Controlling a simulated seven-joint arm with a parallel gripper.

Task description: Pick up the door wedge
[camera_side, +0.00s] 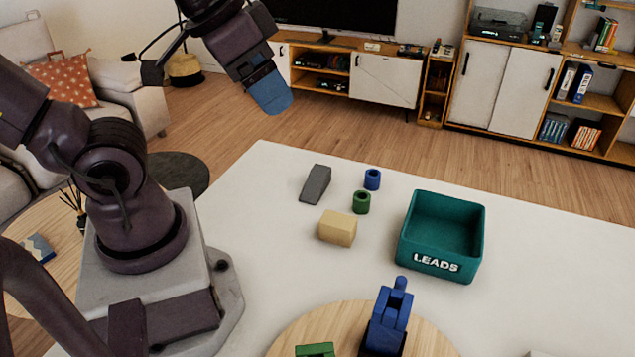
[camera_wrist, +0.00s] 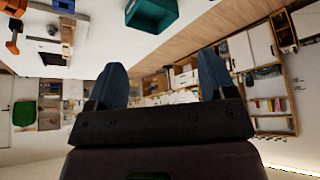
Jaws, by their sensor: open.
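The door wedge (camera_side: 316,184) is a dark grey sloped block lying on the white table, left of the small cylinders. My gripper (camera_side: 272,97) is raised well above the far left part of the table, up from the wedge and a little left of it in the side view. In the wrist view my gripper (camera_wrist: 162,85) shows two blue fingers spread apart with nothing between them. The door wedge does not show in the wrist view.
On the white table (camera_side: 560,270) are a beige block (camera_side: 337,228), a green cylinder (camera_side: 361,202), a blue cylinder (camera_side: 372,179) and a teal bin (camera_side: 441,265) marked LEADS. A blue object (camera_side: 390,318) stands on a round wooden board (camera_side: 322,328) in front.

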